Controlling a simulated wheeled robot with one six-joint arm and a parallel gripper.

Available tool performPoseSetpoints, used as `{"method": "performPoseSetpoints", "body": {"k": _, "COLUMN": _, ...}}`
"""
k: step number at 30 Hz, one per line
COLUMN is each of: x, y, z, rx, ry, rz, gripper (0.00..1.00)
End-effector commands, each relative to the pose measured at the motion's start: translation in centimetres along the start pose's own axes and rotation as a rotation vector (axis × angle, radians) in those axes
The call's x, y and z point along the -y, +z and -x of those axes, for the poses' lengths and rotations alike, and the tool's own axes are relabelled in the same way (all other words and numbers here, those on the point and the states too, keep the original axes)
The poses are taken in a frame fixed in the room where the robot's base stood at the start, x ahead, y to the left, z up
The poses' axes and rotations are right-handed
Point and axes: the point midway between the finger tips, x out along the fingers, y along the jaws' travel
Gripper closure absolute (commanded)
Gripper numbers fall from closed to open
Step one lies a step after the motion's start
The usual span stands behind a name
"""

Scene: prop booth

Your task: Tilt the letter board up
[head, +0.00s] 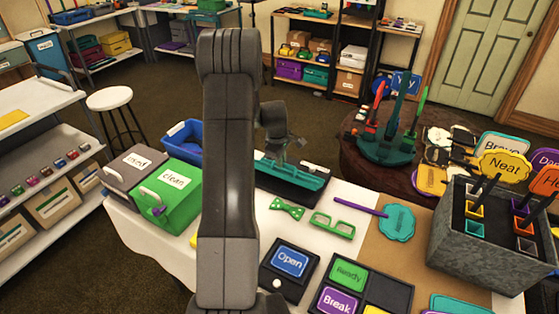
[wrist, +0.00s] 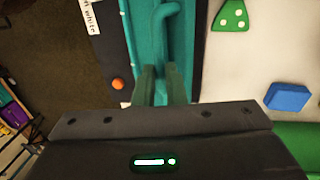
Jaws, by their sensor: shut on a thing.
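The letter board (head: 310,178) appears to be the teal panel in a black base at the back edge of the table, behind my arm. In the wrist view its teal surface (wrist: 196,30) runs up the picture, with a raised teal handle (wrist: 166,14). My gripper (wrist: 163,82) is shut on this handle; the fingers are on either side of it. In the head view my gripper (head: 281,158) is at the panel, partly hidden by its own wrist. No letters on the panel can be read, and its exact tilt is hard to tell.
A green bow tie (head: 288,207) and green glasses (head: 333,224) lie in front of the board. A green "clean" box (head: 170,190) and a blue bin (head: 183,137) stand left. A grey sign crate (head: 470,245) stands right. An orange button (wrist: 118,84) is on the black base.

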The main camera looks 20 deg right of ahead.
Motion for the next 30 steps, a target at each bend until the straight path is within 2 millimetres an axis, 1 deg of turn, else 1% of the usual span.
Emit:
{"method": "performPoseSetpoints", "body": {"k": 1, "x": -1.0, "y": 0.0, "z": 0.2, "rx": -0.007, "ry": 0.025, "rz": 0.0, "gripper": 1.0}}
{"method": "performPoseSetpoints", "body": {"k": 7, "x": -1.0, "y": 0.1, "z": 0.3, "rx": -0.006, "ry": 0.026, "rz": 0.0, "gripper": 1.0}}
{"method": "performPoseSetpoints", "body": {"k": 8, "x": -1.0, "y": 0.1, "z": 0.3, "rx": -0.006, "ry": 0.026, "rz": -0.001, "gripper": 0.86}}
{"method": "performPoseSetpoints", "body": {"k": 9, "x": -1.0, "y": 0.0, "z": 0.3, "rx": -0.007, "ry": 0.026, "rz": -0.001, "gripper": 0.78}}
{"method": "performPoseSetpoints", "body": {"k": 11, "x": -1.0, "y": 0.0, "z": 0.3, "rx": -0.007, "ry": 0.025, "rz": -0.001, "gripper": 0.68}}
{"method": "performPoseSetpoints", "body": {"k": 23, "x": -0.8, "y": -0.1, "z": 0.4, "rx": -0.006, "ry": 0.02, "rz": 0.0, "gripper": 0.68}}
{"method": "performPoseSetpoints", "body": {"k": 26, "x": -0.8, "y": -0.1, "z": 1.0, "rx": -0.007, "ry": 0.021, "rz": 0.0, "gripper": 0.68}}
{"method": "performPoseSetpoints", "body": {"k": 30, "x": -0.8, "y": -0.1, "z": 2.9, "rx": -0.008, "ry": 0.022, "rz": 0.0, "gripper": 0.68}}
